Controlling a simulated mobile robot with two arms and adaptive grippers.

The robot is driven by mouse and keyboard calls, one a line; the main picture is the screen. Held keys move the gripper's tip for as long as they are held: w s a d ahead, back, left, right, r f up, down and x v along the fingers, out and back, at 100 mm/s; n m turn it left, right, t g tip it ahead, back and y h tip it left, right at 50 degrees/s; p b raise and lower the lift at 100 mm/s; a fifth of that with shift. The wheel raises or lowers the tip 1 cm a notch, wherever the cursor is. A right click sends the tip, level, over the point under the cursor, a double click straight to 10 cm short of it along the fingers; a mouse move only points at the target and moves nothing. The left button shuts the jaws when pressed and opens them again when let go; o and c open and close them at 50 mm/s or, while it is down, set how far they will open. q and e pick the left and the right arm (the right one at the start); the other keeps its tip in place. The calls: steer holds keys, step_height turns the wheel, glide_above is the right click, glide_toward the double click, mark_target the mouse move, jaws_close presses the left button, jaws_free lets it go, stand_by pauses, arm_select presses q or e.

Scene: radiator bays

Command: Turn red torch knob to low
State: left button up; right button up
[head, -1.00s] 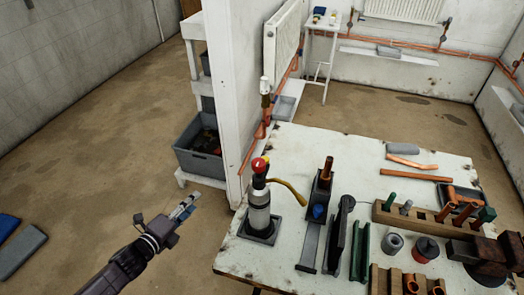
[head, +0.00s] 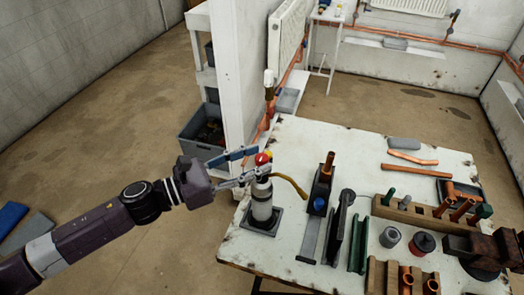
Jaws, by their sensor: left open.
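The torch (head: 262,203) stands upright on a dark square base (head: 261,221) at the left end of the white workbench. Its red knob (head: 262,158) is at the top, with a small yellow patch beside it, and a brass nozzle tube (head: 291,183) reaches to the right. My left gripper (head: 254,163) comes in from the left at the height of the knob. Its fingers are open, one behind the knob and one in front, below it. I cannot tell whether either finger touches the knob. The knob's setting is too small to read. My right gripper is not in view.
The workbench (head: 350,150) holds a vise-like stand (head: 322,185), dark and green channels, copper pipes (head: 415,170) and wooden racks of fittings (head: 425,215). A white partition wall (head: 238,70) and a grey crate (head: 203,133) are behind the gripper. Open floor lies at left.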

arm_select(q)
steer(key=shift+p+x, duration=0.3)
steer(key=shift+x, duration=0.85)
jaws_close()
